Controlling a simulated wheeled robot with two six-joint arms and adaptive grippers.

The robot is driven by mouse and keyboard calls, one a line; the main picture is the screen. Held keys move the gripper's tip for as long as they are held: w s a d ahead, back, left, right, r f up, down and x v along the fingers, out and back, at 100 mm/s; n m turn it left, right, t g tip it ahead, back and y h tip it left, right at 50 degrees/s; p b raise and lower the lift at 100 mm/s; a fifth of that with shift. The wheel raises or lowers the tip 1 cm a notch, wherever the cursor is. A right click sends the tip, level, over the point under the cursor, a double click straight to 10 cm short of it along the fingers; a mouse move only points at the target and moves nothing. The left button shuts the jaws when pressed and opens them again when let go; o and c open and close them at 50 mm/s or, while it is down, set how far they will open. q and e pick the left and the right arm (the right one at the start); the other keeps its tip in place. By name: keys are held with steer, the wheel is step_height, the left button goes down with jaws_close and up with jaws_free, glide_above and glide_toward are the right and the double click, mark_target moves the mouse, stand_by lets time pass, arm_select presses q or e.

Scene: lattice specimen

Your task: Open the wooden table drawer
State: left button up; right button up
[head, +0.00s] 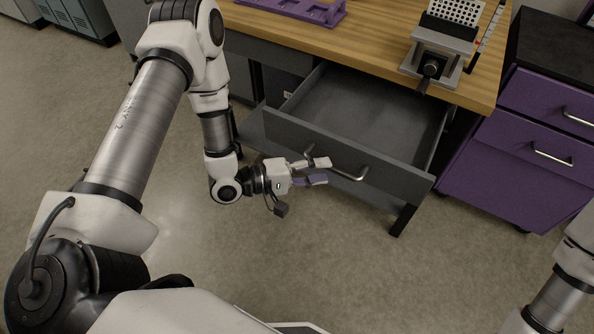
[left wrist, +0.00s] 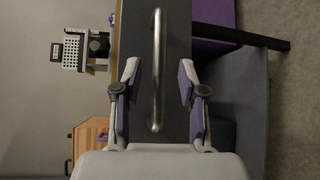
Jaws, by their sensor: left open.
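The wooden table (head: 370,35) has a grey drawer (head: 345,155) under its top, and the drawer stands pulled out with its empty inside showing. A curved metal handle (head: 345,172) is on the drawer front. My left gripper (head: 322,171) is open at the left part of the handle in the head view. In the left wrist view the handle (left wrist: 156,70) runs upright between the two open fingers (left wrist: 158,82), which look apart from it. My right gripper is out of view; only part of my right arm shows at the lower right.
A purple rack (head: 300,10) and a metal vise-like device (head: 440,60) with a perforated block stand on the tabletop. A purple cabinet (head: 525,150) with handles stands to the right. The floor (head: 330,270) before the drawer is clear.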

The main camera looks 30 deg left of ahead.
arm_select(q)
steer(key=v, duration=0.8)
steer(key=shift+d, duration=0.15)
steer(key=s+d+f+m+g+y+p, duration=0.1)
steer(key=s+d+f+m+g+y, duration=0.25)
steer(key=s+d+f+g, duration=0.5)
steer(key=s+a+f+m+g+y, duration=0.2)
steer(key=s+a+f+m+y, duration=0.4)
steer(key=s+a+y, duration=0.2)
steer(key=shift+a+f+y, duration=0.35)
steer(key=shift+a+f, duration=0.05)
steer(key=shift+a, duration=0.8)
